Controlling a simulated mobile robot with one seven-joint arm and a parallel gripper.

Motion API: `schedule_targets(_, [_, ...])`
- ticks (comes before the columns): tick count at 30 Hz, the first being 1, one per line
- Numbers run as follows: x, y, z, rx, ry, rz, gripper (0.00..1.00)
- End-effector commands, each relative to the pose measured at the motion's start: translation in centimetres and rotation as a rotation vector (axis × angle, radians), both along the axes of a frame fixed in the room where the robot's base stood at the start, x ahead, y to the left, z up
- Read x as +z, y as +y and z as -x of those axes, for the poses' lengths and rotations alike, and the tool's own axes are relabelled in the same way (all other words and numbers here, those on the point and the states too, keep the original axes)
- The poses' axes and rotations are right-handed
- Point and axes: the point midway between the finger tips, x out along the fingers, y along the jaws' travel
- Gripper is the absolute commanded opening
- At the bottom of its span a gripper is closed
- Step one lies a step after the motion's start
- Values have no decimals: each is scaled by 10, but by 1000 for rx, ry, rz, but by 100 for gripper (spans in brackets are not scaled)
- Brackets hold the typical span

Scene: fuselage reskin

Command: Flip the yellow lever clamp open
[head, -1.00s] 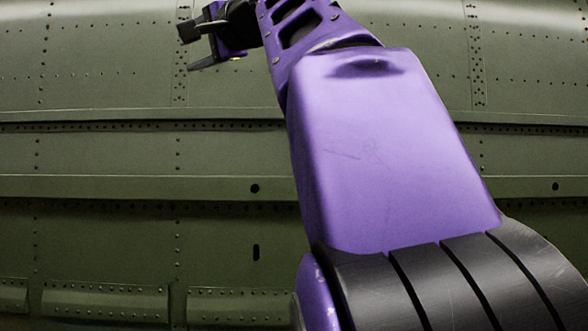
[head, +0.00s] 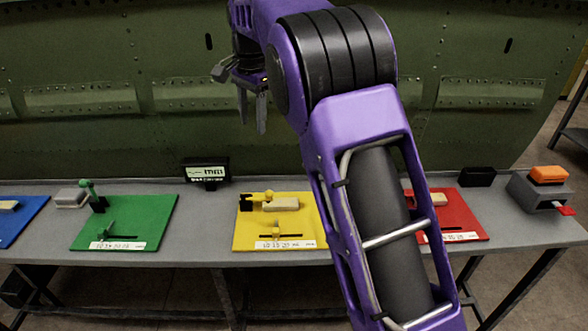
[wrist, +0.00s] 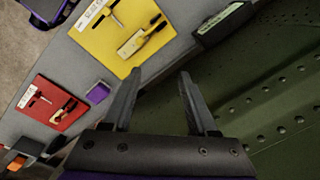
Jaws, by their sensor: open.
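The yellow lever clamp (head: 262,195) is on a yellow board (head: 308,222) on the grey table. Its lever looks laid down flat, beside a cream block (head: 285,204) and a black base. A small yellow slider (head: 248,231) sits nearer the front of the board. In the wrist view the yellow board (wrist: 92,44) is beyond my fingertips, with the clamp (wrist: 143,36) on it. My gripper (head: 252,112) is open and empty, above and behind the board, well apart from the clamp. Its two fingers also show in the wrist view (wrist: 159,75).
A green board (head: 152,215) with an upright green lever is to the left, and a blue board (head: 20,222) beyond it. A red board (head: 463,218) is to the right, partly behind my arm. A black display (head: 206,172) stands at the back. The green fuselage panel (head: 130,130) rises behind.

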Motion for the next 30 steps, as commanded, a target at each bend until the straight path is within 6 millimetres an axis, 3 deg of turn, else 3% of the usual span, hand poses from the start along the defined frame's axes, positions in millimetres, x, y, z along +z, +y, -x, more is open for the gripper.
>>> schedule_targets(3, [-22, -7, 8, -2, 72, 33, 59])
schedule_targets(13, [-59, -9, 13, -1, 103, 48, 59])
schedule_targets(30, [-177, -9, 13, -2, 103, 47, 59])
